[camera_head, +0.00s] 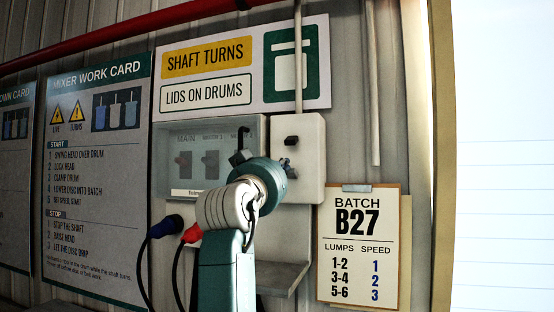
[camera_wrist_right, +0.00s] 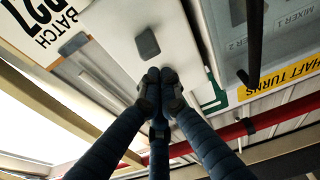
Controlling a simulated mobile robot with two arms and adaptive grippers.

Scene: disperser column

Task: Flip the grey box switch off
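The light grey box (camera_head: 311,135) is on the wall, right of the wider switch panel, with a conduit running up from it. Its dark switch (camera_head: 291,141) sits on the front face. In the right wrist view the pale box face (camera_wrist_right: 125,38) carries the dark, rounded square switch (camera_wrist_right: 148,43). I cannot tell its position. My right gripper (camera_head: 287,165) is just below the switch in the head view. Its three fingers (camera_wrist_right: 160,90) are shut together and look empty, the tips close to the switch. Contact cannot be told. My left gripper is not in view.
The wider panel (camera_head: 180,185) at left has labelled switches behind a clear cover, partly hidden by my right arm. A shelf-like ledge (camera_head: 285,277) lies below. Blue (camera_head: 166,226) and red (camera_head: 192,233) plugs hang on cables. A batch card (camera_head: 358,245) hangs right.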

